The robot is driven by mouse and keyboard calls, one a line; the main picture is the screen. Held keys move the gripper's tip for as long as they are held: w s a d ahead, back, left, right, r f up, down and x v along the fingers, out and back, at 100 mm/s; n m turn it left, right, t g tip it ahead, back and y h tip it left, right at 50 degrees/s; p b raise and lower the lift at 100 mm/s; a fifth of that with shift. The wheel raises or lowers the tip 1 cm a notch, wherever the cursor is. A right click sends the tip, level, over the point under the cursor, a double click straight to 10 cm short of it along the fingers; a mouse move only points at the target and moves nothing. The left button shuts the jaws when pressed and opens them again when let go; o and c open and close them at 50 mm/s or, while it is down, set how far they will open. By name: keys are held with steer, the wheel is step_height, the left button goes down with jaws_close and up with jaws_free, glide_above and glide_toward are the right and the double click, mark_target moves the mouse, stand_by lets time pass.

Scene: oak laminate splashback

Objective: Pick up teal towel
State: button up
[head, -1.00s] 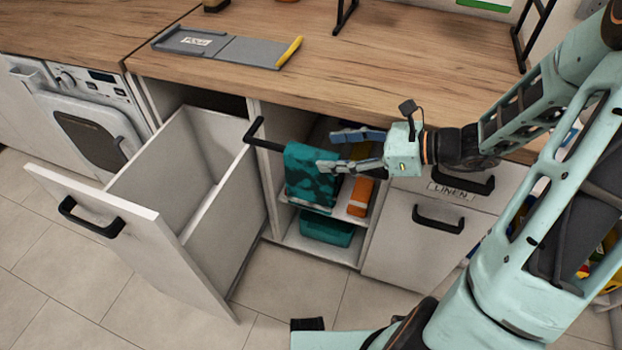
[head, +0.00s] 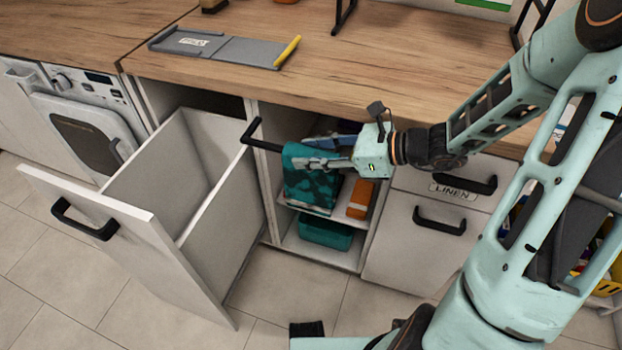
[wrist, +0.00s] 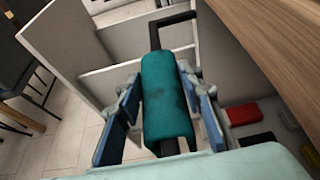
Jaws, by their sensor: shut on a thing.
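The teal towel (head: 312,180), with darker patches, hangs over a black rail (head: 262,143) at the front of the open cupboard. My gripper (head: 310,163) reaches it from the right, and its fingers are against the towel's upper part. The black rail (wrist: 172,30) runs out beyond the towel's far end. The towel is still on the rail. My gripper hides a little of its upper right side in the head view.
A tall pull-out drawer (head: 150,220) stands open to the left. The cupboard holds a teal bin (head: 326,232) and an orange item (head: 360,198). The LINEN drawer (head: 447,188) is closed on the right. The wooden counter (head: 400,70) lies above.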

jaws_close()
